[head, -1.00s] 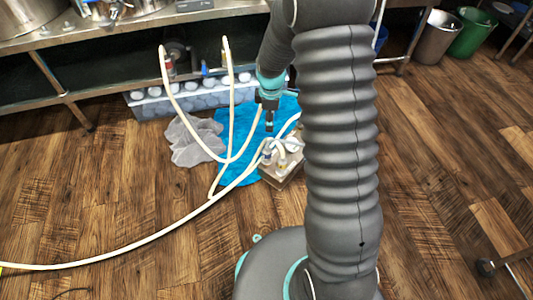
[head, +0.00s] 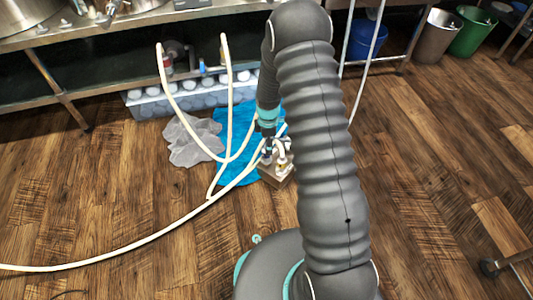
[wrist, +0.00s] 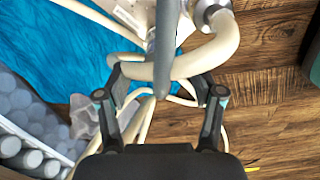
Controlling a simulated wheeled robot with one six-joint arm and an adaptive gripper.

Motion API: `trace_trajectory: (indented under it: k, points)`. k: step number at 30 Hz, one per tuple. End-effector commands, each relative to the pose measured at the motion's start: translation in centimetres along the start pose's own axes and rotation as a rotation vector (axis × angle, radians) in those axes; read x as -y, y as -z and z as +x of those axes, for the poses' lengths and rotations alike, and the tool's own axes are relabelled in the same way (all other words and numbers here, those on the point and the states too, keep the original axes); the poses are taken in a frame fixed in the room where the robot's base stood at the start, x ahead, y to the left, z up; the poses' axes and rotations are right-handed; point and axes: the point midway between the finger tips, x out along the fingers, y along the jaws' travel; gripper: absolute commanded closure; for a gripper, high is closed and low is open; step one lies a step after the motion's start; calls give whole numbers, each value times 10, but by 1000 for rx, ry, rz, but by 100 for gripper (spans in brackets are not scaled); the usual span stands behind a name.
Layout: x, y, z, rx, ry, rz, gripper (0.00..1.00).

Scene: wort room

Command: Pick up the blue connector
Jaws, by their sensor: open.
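My gripper (head: 268,142) points down at the pump box on the blue cloth, in the head view. In the wrist view my gripper (wrist: 161,84) is open, with a finger on each side of a blue-grey upright piece (wrist: 167,45) and a cream hose (wrist: 205,58) that crosses behind it. This piece may be the blue connector; I cannot tell for certain. I see no contact with the fingers. In the head view my gripper and arm hide much of this spot. A small blue fitting (head: 203,68) also shows under the steel bench.
The pump box (head: 275,174) stands on the blue cloth (head: 228,170). Cream hoses (head: 165,228) loop around it and trail left. A grey rag (head: 190,140) and a crate of white-topped bottles (head: 150,104) lie beside it. The steel bench (head: 48,78) overhangs behind. Open floor lies in front.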

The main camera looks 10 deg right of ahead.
Motion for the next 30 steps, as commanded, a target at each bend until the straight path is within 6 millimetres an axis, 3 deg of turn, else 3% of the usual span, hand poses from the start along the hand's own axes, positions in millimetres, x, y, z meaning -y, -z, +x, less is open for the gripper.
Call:
trace_trajectory:
  k: [5,13,21,29,30]
  points:
    - [0,3,13,0,2,0,33]
    - [0,7,48,0,3,0,33]
    - [-1,7,52,0,0,0,33]
    - [0,7,52,0,0,0,98]
    - [0,7,52,0,0,0,100]
